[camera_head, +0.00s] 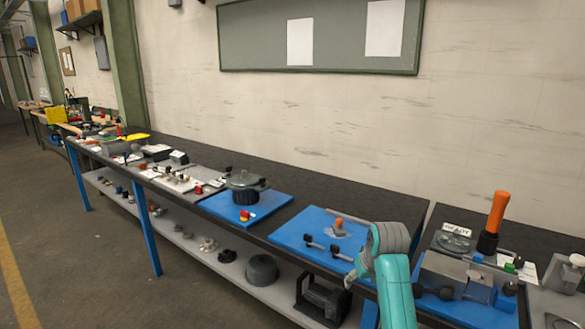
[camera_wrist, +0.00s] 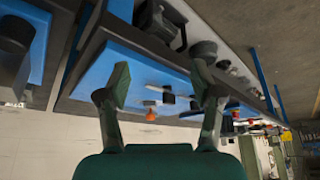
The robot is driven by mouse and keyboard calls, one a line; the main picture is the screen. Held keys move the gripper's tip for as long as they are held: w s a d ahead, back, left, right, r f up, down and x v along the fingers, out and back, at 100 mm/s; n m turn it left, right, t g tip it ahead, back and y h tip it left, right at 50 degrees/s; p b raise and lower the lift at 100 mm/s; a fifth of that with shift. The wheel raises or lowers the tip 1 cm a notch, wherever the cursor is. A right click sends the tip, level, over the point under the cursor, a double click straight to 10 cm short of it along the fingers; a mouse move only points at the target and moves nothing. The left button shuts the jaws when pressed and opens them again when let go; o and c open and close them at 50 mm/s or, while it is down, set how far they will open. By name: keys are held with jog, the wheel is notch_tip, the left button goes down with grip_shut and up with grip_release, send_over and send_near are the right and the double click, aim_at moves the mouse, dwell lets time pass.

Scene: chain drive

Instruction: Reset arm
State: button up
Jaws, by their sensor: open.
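My teal and grey arm rises at the lower right of the head view, in front of the bench edge. In the wrist view my gripper (camera_wrist: 160,80) is open, with two dark green fingers wide apart and nothing between them. That view is turned nearly upside down. Beyond the fingers lies a blue mat (camera_wrist: 95,68) with an orange-topped part (camera_wrist: 151,116) and small dark pieces. In the head view this orange-topped part (camera_head: 339,223) stands on the blue mat (camera_head: 290,238), with dark-headed pins (camera_head: 314,243) near it. My fingers look clear of all of them.
A lidded pot-like part (camera_head: 243,181) stands on another blue mat (camera_head: 270,206) to the left. At right are an orange-handled tool (camera_head: 494,218), a grey vise-like block (camera_head: 448,270) and a "READY" sign (camera_head: 457,229). A lower shelf (camera_head: 225,262) holds several parts. Floor at left is clear.

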jog(key=s+f+t, duration=0.1)
jog(key=s+f, duration=0.5)
jog(key=f, duration=0.4)
jog(key=s+f+t, duration=0.1)
jog(key=s+f, duration=0.4)
jog(key=f, duration=0.4)
jog(key=s+f+t, duration=0.1)
jog(key=s+f, duration=0.2)
jog(key=s, duration=0.3)
jog(key=s+f+m+t, duration=0.1)
jog(key=s+f, duration=0.1)
jog(key=s, duration=0.4)
jog(key=s+f+t, duration=0.1)
jog(key=s+f, duration=0.2)
jog(key=s, duration=0.3)
jog(key=s+r+t, duration=0.2)
jog(key=s+r, duration=0.2)
jog(key=s, duration=1.5)
jog(key=s+r+t, duration=0.2)
jog(key=s+r, duration=1.2)
jog(key=r, duration=0.1)
jog(key=shift+a+r+m+t+h, duration=0.2)
jog(key=shift+r+m+t+h, duration=0.1)
jog(key=shift+h, duration=0.1)
